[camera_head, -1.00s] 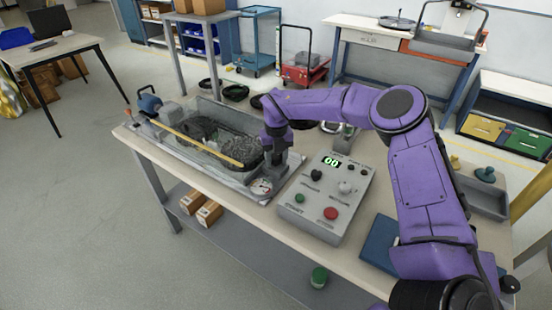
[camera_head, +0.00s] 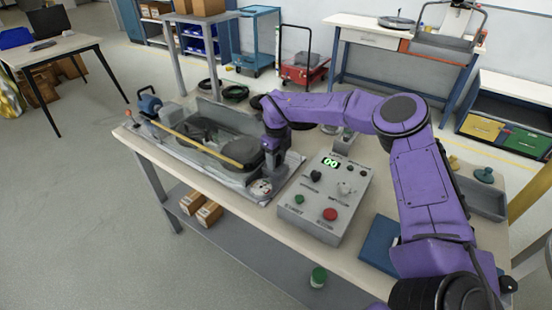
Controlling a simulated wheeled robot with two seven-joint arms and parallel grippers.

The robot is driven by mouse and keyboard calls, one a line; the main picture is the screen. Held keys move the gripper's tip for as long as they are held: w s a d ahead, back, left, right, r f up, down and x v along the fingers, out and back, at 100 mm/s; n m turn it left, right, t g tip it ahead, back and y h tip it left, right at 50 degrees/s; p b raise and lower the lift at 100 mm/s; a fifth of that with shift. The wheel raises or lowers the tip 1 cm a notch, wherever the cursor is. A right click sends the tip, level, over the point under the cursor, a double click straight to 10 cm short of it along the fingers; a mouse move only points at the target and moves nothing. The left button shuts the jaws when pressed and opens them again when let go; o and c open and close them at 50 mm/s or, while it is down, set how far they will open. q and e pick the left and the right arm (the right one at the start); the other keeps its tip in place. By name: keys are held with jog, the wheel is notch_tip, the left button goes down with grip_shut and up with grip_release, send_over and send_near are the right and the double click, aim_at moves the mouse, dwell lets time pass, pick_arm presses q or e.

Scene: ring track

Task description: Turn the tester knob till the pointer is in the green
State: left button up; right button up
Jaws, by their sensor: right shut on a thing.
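The tester is a long grey-framed rig (camera_head: 232,183) on the bench, with an oval dark ring track (camera_head: 205,150) in its clear-walled tray. A small round white dial with some red (camera_head: 261,187) sits at its near right end. The dial's pointer is too small to read. My right gripper (camera_head: 271,174) points down at that end, right beside the dial, and is shut on the tester knob. The knob is hidden behind the gripper. My left gripper is not in view.
A grey control box (camera_head: 325,200) with a display reading 00, a green button and a red button stands right of the tester. A yellow rod (camera_head: 200,143) lies across the tray. A blue flat item (camera_head: 379,240) lies under my right forearm.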

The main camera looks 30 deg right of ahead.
aim_at(277, 158)
dwell(0.4)
jog(key=o, duration=0.8)
jog(key=shift+r, duration=0.1)
jog(key=shift+r, duration=0.4)
notch_tip(277, 158, up, 10)
jog(key=shift+f+b, duration=0.2)
jog(key=shift+b, duration=0.7)
